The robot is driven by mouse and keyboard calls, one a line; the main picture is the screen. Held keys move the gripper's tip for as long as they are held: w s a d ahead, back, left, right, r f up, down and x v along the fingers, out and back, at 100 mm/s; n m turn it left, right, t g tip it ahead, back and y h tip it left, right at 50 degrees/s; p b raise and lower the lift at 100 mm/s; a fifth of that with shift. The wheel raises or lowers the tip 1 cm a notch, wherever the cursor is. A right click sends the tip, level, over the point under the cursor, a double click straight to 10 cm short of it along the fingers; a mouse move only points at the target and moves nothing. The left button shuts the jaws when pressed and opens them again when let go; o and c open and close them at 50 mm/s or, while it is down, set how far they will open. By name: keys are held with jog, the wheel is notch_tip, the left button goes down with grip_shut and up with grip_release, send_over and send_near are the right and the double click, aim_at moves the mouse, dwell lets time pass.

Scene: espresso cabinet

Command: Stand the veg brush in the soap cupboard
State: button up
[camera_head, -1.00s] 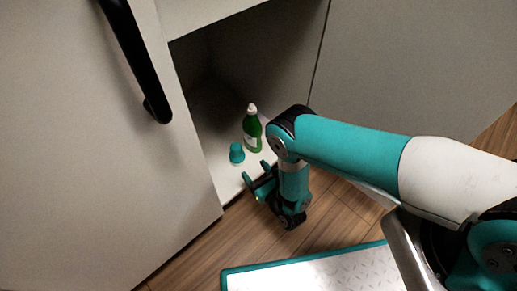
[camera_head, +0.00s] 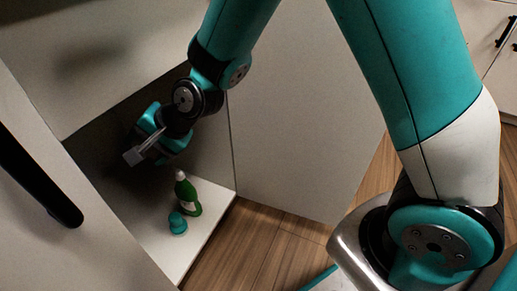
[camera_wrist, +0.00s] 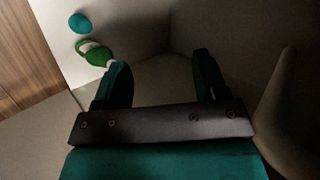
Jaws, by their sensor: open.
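The veg brush appears to be the small teal piece (camera_head: 177,222) standing on the white floor of the soap cupboard (camera_head: 205,240), near its front edge. It also shows at the top left of the wrist view (camera_wrist: 79,22). A green bottle with a white cap (camera_head: 188,196) stands close beside it; in the wrist view the bottle (camera_wrist: 93,52) lies beyond the left finger. My gripper (camera_head: 150,140) is inside the cupboard opening, above and behind both things. In the wrist view its fingers (camera_wrist: 161,82) are open, with nothing between them.
An open door with a black handle (camera_head: 38,180) is at the left. The wooden floor (camera_head: 245,250) lies in front.

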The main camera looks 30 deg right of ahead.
jog(key=s+d+r+n+g+h, duration=0.1)
jog(key=s+d+r+n, duration=0.3)
jog(key=s, duration=0.4)
jog(key=s+d+r+n+g+h, duration=0.1)
jog(key=s+d+r+n+g, duration=0.1)
jog(key=s+d+r+n, duration=0.2)
jog(key=s+d+r+n+g+h, duration=0.1)
jog(key=s+d+r+n, duration=0.3)
jog(key=s, duration=0.8)
jog(key=n+g, duration=0.1)
jog(key=n, duration=0.1)
jog(key=shift+d+n+g, duration=0.2)
jog(key=shift+n+g, duration=0.1)
jog(key=shift+n, duration=0.1)
